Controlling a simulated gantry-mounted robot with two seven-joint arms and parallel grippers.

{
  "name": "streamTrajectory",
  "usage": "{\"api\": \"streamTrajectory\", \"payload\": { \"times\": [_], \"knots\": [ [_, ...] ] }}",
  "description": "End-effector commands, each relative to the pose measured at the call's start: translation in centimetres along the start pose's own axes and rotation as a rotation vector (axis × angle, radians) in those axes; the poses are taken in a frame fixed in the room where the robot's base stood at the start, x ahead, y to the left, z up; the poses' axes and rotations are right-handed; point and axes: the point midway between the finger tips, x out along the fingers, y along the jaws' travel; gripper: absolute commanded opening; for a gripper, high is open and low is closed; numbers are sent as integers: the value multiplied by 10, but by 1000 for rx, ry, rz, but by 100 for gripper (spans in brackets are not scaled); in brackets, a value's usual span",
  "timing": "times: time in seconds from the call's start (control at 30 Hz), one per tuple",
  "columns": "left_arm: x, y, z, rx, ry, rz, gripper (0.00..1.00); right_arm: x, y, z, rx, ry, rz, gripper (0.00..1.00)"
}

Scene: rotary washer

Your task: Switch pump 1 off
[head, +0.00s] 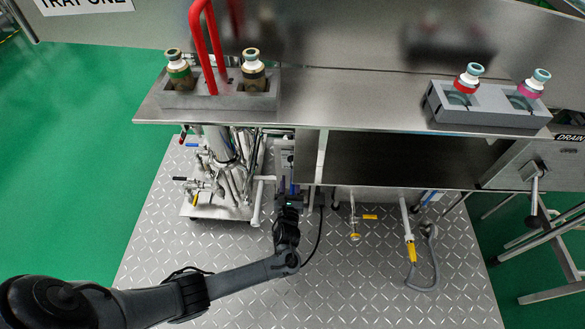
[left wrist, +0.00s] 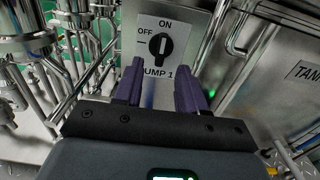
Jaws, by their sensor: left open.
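The pump 1 switch (left wrist: 160,44) is a black rotary knob on a light plate marked ON at the top and OFF at the left. Its grip bar stands about upright, towards ON. The label PUMP 1 below it is partly covered by a finger. My left gripper (left wrist: 160,78) is open, its purple fingers pointing at the plate just below the knob, with nothing between them. In the head view my left gripper (head: 289,193) is under the front edge of the steel bench, close to the panel. The knob cannot be made out there. My right gripper is not in view.
A steel bench (head: 340,92) overhangs, bearing bottles in grey holders (head: 490,108). A hose (head: 430,262) hangs at the right. The chequer-plate floor (head: 330,290) in front is mostly clear.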

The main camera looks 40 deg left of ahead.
Motion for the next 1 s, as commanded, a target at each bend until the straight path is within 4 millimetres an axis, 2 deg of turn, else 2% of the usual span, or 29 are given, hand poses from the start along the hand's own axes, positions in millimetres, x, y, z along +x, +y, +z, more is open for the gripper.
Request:
{"api": "streamTrajectory", "payload": {
  "times": [0.03,0.1,0.4,0.6,0.9,1.0],
  "knots": [
    [10,0,-4,-1,-3,1,40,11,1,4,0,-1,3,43],
    [22,0,-4,-2,-4,1,40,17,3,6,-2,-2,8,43],
    [62,0,-4,0,0,1,40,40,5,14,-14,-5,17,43],
    [73,0,-1,0,0,0,40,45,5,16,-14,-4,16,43],
    [74,0,0,0,1,0,40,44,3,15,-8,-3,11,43],
    [74,0,0,0,1,0,27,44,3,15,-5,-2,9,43]
  ]
}}
